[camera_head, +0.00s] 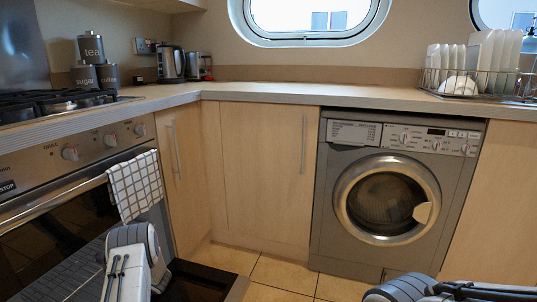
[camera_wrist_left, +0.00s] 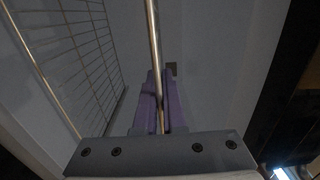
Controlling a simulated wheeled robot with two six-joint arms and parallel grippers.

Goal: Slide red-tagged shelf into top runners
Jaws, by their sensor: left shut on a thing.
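In the left wrist view my left gripper (camera_wrist_left: 160,98) has its purple fingers shut on a thin metal rod (camera_wrist_left: 153,35), which runs up out of the picture. A wire grid (camera_wrist_left: 88,45) with a brighter rod along its side lies to the left of the fingers, over a grey surface. I cannot tell whether the rod and the grid belong to one shelf. No red tag and no runners show. In the head view my left arm reaches down at the lower left, with its fingertips hidden. My right arm shows at the bottom right edge, its jaws out of view.
The oven (camera_head: 60,180) stands at left with a checked towel (camera_head: 134,185) on its handle. A dark open box-like part (camera_head: 205,283) lies low beside my left arm. The washing machine (camera_head: 390,195) stands at right. Tiled floor (camera_head: 280,274) shows between the units.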

